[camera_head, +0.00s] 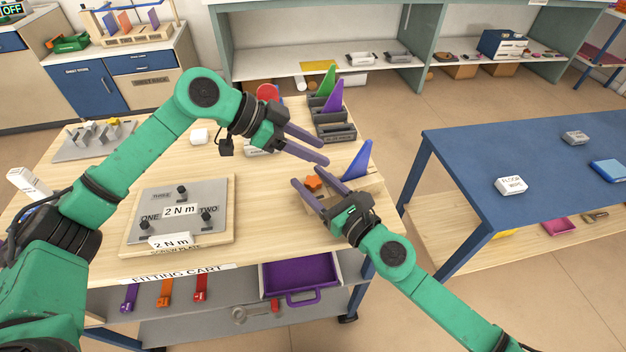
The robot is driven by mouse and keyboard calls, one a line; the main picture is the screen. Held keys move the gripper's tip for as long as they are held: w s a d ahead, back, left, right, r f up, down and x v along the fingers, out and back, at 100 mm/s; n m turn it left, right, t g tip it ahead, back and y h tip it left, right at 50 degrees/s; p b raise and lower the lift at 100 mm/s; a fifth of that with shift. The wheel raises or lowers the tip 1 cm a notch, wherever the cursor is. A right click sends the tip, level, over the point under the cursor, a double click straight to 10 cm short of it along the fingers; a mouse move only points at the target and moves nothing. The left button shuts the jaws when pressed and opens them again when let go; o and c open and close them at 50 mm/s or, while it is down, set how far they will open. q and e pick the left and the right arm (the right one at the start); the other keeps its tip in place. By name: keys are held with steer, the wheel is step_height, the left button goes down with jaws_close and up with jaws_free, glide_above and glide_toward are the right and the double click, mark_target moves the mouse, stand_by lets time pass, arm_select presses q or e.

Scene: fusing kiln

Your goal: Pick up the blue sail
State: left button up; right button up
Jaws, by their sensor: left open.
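The blue sail (358,160) stands upright at the right edge of the fitting cart, by a low wooden tray (376,184). Its lower part is partly hidden by my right gripper. My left gripper (325,148) is open and empty, with its fingers pointing right, left of the blue sail and apart from it in the picture. My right gripper (306,177) has its fingers spread, just left of the blue sail. An orange star-shaped piece (313,183) shows between its fingers; I cannot tell whether they touch it.
A green sail (327,80) and a purple sail (334,97) stand in dark slotted holders (336,132) behind. A grey screw plate (180,212) lies on the cart's left. A blue table (530,150) stands to the right, across a floor gap. An open purple drawer (300,278) is below.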

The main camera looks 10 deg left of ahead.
jaws_close()
